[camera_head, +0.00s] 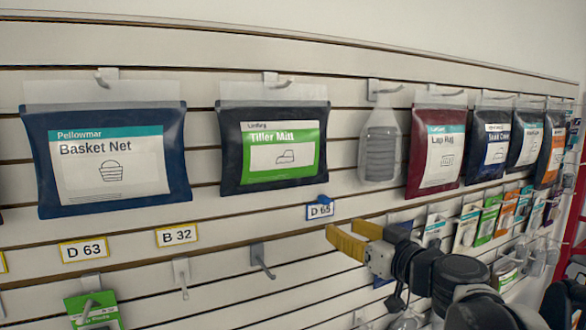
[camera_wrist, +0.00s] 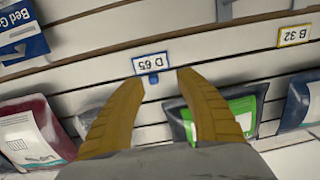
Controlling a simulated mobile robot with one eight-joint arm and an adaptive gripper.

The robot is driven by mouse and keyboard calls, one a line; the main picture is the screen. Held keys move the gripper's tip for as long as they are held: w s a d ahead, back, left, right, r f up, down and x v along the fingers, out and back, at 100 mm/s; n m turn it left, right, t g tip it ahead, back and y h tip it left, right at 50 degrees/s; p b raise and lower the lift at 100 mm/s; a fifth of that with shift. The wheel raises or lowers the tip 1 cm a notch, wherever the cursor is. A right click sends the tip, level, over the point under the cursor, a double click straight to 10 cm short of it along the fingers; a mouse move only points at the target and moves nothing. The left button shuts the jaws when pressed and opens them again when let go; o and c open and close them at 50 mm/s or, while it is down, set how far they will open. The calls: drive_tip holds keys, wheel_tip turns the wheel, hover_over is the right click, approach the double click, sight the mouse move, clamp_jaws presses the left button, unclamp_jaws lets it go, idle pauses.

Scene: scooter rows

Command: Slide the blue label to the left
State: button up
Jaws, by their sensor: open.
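The blue label (camera_head: 320,211) is a small white tag reading D 65 with a blue border and a small blue tab. It sits on a slat of the wall, below and right of the Tiller Mitt pouch. In the wrist view the label (camera_wrist: 150,64) appears upside down, just beyond my fingertips and roughly between them, with its tab toward me. My gripper (camera_head: 345,240) has yellow fingers and is open and empty, just below and right of the label in the head view. In the wrist view my gripper (camera_wrist: 158,82) shows both fingers spread; contact with the label is not visible.
Yellow-bordered labels B 32 (camera_head: 177,235) and D 63 (camera_head: 84,250) sit left of the blue label. The slat between B 32 and the blue label looks clear. An empty hook (camera_head: 262,261) juts out below. The Tiller Mitt pouch (camera_head: 272,140) hangs above.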

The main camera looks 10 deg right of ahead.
sight(328, 199)
drive_tip(key=shift+t, duration=0.4)
drive_tip(key=w+r+p, duration=0.1)
drive_tip(key=w, duration=0.2)
drive_tip(key=w+a+r+p, duration=0.1)
drive_tip(key=w, duration=0.3)
drive_tip(key=w+r+p, duration=0.1)
drive_tip(key=w, duration=0.3)
drive_tip(key=shift+w+a+r, duration=0.1)
drive_tip(key=shift+w+a, duration=0.1)
drive_tip(key=shift+a, duration=0.1)
clamp_jaws()
drive_tip(key=shift+s, duration=0.1)
